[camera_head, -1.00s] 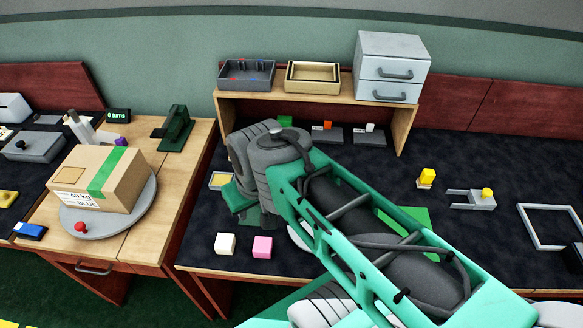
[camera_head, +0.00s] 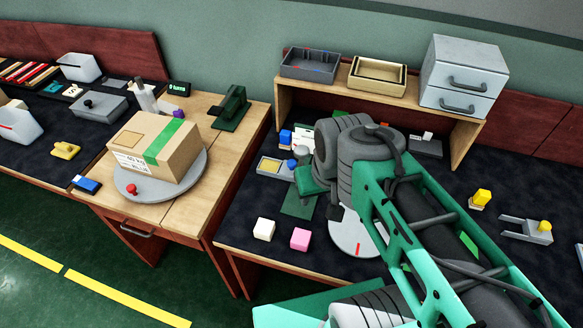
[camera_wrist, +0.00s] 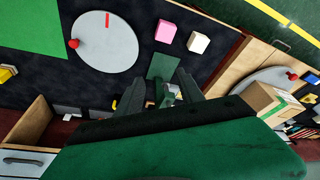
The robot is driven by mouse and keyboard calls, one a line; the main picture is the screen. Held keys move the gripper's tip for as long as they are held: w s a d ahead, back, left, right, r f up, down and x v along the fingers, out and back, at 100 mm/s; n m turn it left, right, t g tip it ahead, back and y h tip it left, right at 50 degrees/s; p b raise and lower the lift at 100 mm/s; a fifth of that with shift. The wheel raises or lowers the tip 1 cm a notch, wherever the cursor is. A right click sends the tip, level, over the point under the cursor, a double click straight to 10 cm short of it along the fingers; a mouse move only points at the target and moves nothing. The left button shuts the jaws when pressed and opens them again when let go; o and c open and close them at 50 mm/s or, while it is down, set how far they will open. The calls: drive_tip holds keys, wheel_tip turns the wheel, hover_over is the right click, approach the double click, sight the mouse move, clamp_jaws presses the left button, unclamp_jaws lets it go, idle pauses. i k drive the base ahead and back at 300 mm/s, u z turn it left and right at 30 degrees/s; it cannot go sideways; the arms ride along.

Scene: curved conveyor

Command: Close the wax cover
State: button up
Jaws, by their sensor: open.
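No part is plainly marked as the wax cover. A shallow pale tray with a yellow patch inside (camera_head: 268,168) lies on the dark table and may be the wax holder; I cannot tell its lid. A dark green flat plate (camera_head: 299,204) lies just in front of it, and shows in the wrist view (camera_wrist: 164,65). My gripper (camera_head: 312,182) is right of the tray, over the plate's far end. In the wrist view its two fingers (camera_wrist: 160,88) are apart, with small things partly hidden between and behind them. Nothing is clearly held.
A white cube (camera_head: 264,229) and a pink cube (camera_head: 300,239) stand near the front edge. A white disc (camera_head: 350,236) is partly behind my arm. A wooden shelf (camera_head: 465,140) stands behind. A carton (camera_head: 130,138) sits on a turntable at left.

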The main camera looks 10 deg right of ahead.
sight(288, 168)
drive_tip(key=u, duration=2.15)
drive_tip(key=k, duration=1.45)
drive_tip(key=z, duration=0.8)
drive_tip(key=i, duration=1.05)
